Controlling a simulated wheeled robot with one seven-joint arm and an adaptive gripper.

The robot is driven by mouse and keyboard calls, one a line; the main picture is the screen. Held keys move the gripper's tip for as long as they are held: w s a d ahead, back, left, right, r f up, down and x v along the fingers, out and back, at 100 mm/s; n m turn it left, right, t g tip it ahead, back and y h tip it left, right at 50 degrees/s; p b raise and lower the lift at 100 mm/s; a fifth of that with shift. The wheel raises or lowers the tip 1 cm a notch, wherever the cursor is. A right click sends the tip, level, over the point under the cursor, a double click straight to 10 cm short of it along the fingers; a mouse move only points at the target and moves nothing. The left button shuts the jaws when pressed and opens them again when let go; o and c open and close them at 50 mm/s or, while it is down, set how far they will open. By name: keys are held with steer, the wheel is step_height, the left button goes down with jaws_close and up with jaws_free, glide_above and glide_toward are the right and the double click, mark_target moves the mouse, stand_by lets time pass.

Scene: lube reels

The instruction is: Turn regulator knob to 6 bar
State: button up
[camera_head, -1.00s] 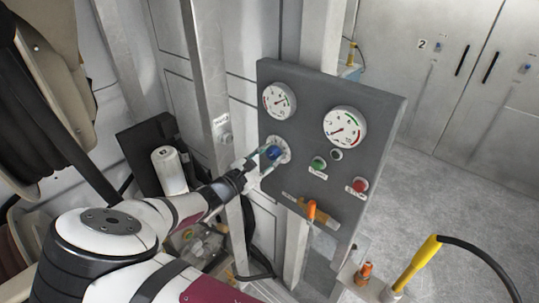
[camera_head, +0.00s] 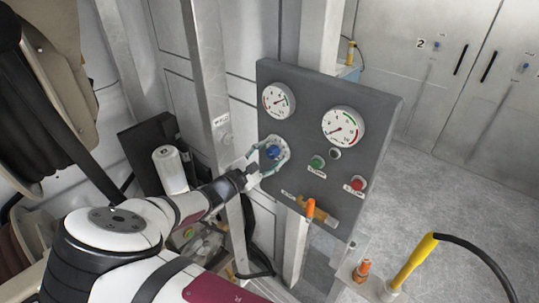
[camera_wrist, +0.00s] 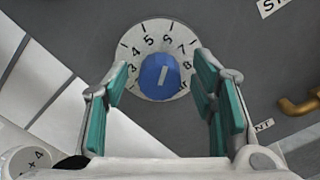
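The blue regulator knob (camera_head: 272,153) sits on a white dial on the grey panel (camera_head: 330,110). My gripper (camera_wrist: 163,72) is open, with one teal-padded finger on each side of the knob and a visible gap on both sides. In the head view my gripper (camera_head: 268,158) is at the panel, reaching in from the lower left.
Two gauges (camera_head: 279,100) (camera_head: 343,127) are above the knob. A green button (camera_head: 317,162), a red button (camera_head: 355,184) and an orange-handled valve (camera_head: 310,208) are right of and below it. A metal post (camera_head: 213,90) stands left of the panel.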

steer(key=shift+a, duration=0.1)
steer(key=v, duration=1.2)
steer(key=s+d+r+m+g+y, duration=0.1)
steer(key=s+d+r+m+g, duration=0.2)
steer(key=d, duration=0.4)
steer(key=s+d+r+m+g+y, duration=0.1)
steer(key=d+r+m+g, duration=0.2)
steer(key=d+m+g, duration=0.3)
steer(key=s+d+r+m+g+y, duration=0.1)
steer(key=s+d+r+m+g, duration=0.15)
steer(key=d, duration=0.55)
steer(key=s+d+r+m+t+y, duration=0.1)
steer(key=s+d+r+m+y, duration=0.3)
steer(key=s+r, duration=0.4)
steer(key=s+d+r+m+t+y, duration=0.2)
steer(key=s+d+r+m+y, duration=0.2)
steer(key=s+r, duration=0.4)
steer(key=s+m, duration=0.1)
steer(key=s, duration=0.2)
steer(key=shift+s, duration=0.25)
